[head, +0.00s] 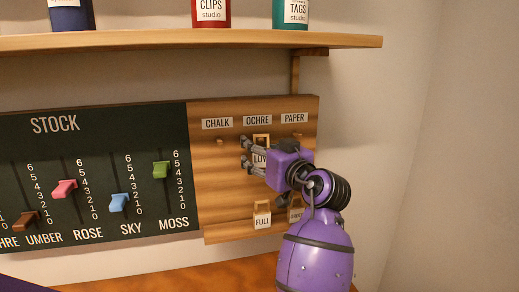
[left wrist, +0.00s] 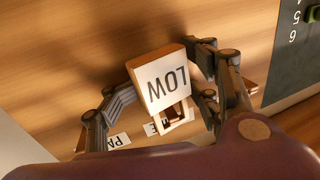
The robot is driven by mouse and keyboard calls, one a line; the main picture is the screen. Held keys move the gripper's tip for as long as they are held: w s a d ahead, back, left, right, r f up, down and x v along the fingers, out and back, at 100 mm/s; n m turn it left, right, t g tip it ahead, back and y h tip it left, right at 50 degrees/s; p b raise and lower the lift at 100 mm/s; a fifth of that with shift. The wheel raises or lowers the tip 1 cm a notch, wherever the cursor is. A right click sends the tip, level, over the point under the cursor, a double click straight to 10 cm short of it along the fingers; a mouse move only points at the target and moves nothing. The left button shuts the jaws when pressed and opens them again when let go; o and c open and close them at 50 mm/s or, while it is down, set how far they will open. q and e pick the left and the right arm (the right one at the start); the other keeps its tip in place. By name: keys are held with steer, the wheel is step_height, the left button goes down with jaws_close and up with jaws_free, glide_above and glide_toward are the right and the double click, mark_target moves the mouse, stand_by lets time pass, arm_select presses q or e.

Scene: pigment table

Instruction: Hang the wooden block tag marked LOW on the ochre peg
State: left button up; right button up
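The wooden block tag marked LOW (head: 260,158) is in front of the peg board, just below the OCHRE label (head: 257,120). In the left wrist view the LOW tag (left wrist: 164,78) appears upside down, between the two fingers. Its loop (left wrist: 178,117) is at the ochre peg; I cannot tell whether the loop is around the peg. My left gripper (head: 256,158) reaches in from the lower right, and its fingers (left wrist: 165,85) look closed against the tag's two sides. The ochre peg is mostly hidden by the loop. My right gripper is not in view.
The peg board (head: 222,185) has CHALK (head: 217,123) and PAPER (head: 294,118) labels beside OCHRE. A FULL tag (head: 262,219) hangs below, with another tag partly hidden by my arm. The STOCK slider board (head: 95,150) is left; a shelf (head: 180,41) with jars is above.

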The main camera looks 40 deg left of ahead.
arm_select(q)
steer(key=shift+s+d+r, duration=0.1)
steer(key=shift+r, duration=0.05)
steer(key=v, duration=1.2)
